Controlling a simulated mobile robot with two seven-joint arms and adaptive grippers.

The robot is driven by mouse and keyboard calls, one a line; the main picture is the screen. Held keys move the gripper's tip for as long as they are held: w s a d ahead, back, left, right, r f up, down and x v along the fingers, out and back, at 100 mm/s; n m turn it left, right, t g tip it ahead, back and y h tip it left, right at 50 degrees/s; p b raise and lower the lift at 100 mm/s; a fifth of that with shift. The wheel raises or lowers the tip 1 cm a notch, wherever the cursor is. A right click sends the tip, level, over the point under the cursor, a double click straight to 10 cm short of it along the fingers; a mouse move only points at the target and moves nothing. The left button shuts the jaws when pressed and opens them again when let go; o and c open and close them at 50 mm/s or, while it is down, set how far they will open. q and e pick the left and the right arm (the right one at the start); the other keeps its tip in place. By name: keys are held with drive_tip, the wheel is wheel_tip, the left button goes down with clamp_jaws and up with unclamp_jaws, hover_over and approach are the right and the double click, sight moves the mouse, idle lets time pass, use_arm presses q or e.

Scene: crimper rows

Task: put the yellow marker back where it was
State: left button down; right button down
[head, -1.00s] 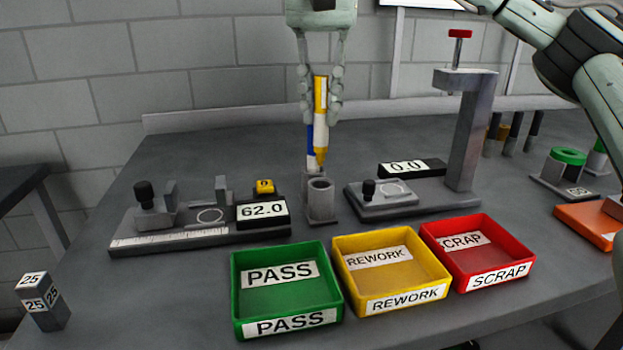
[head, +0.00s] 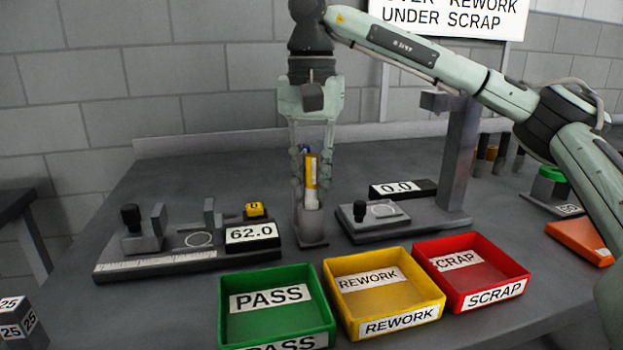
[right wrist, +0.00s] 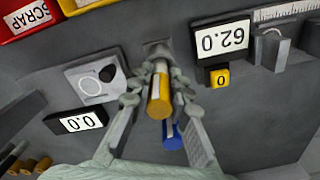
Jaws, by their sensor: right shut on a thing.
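The yellow marker (head: 311,178) stands upright in the head view, with its lower end hidden at the front tube of the grey marker holder (head: 313,232). It appears to be inside that tube. My right gripper (head: 311,168) is shut on the marker from above. In the right wrist view the yellow marker (right wrist: 160,92) sits between the fingers of the gripper (right wrist: 160,98). A blue marker (right wrist: 172,137) stands close behind it and is mostly hidden in the head view. My left gripper is not in view.
A gauge reading 62.0 (head: 250,236) stands left of the holder, and one reading 0.0 (head: 398,189) stands right. Green PASS (head: 327,318), yellow REWORK (head: 437,300) and red SCRAP (head: 521,274) trays lie in front.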

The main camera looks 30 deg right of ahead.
sight(311, 155)
drive_tip(key=shift+f, duration=0.2)
drive_tip(key=c, duration=1.7)
unclamp_jaws()
drive_tip(key=shift+r, duration=0.1)
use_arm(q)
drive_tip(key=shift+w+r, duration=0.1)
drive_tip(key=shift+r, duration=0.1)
use_arm(e)
drive_tip(key=shift+o, duration=1.4)
drive_tip(key=shift+r, duration=0.1)
